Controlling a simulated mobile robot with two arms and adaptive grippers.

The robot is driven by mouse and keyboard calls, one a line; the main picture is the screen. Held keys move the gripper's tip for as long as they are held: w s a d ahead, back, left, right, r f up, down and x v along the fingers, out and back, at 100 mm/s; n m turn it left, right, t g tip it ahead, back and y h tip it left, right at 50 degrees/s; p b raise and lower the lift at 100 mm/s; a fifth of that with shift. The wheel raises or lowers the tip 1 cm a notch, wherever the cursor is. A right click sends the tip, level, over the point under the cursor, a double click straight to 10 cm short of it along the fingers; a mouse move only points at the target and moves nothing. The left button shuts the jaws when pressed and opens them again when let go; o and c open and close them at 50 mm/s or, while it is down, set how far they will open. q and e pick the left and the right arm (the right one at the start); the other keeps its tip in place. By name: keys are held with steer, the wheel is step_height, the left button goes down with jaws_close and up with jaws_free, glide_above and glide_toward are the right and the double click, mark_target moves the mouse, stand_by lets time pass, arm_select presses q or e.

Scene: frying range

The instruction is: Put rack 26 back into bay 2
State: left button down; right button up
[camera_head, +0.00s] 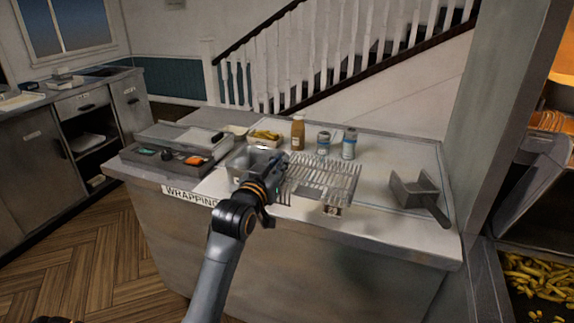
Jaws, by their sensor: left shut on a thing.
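A silver wire rack (322,178) is over the white top of the wrapping counter, right of the middle. A small tag (332,211) shows at its near edge, too small to read. My left gripper (277,180) is at the rack's left end and is shut on it; the arm hides part of that end and the fingertips. I cannot tell whether the rack touches the counter. No bay marked 2 can be made out. My right gripper is not in view.
The counter (390,232) holds a steel pan (248,160), a brown bottle (298,133), two shakers (323,143), a dark tray (165,160) and a metal scoop (416,193). Its front right is clear. A pillar (500,110) separates it from a chip bin (535,278).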

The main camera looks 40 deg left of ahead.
arm_select(q)
steer(key=shift+s+d+r, duration=0.2)
steer(key=shift+s+r, duration=0.15)
steer(key=shift+s, duration=0.3)
steer(key=shift+s+d+r, duration=0.15)
steer(key=shift+s+r, duration=0.15)
steer(key=shift+s, duration=0.35)
steer(key=s+d+f+m+h, duration=0.1)
steer(key=s+d+f+h, duration=0.1)
steer(key=s+d+f, duration=0.6)
steer(key=s+d+f+m+h, duration=0.2)
steer(key=d+f, duration=0.2)
steer(key=d, duration=0.8)
steer(key=s+f, duration=0.2)
steer(key=s, duration=0.7)
steer(key=shift+s+d+f+t, duration=0.15)
steer(key=shift+d+f+t, duration=0.15)
steer(key=shift+d, duration=0.1)
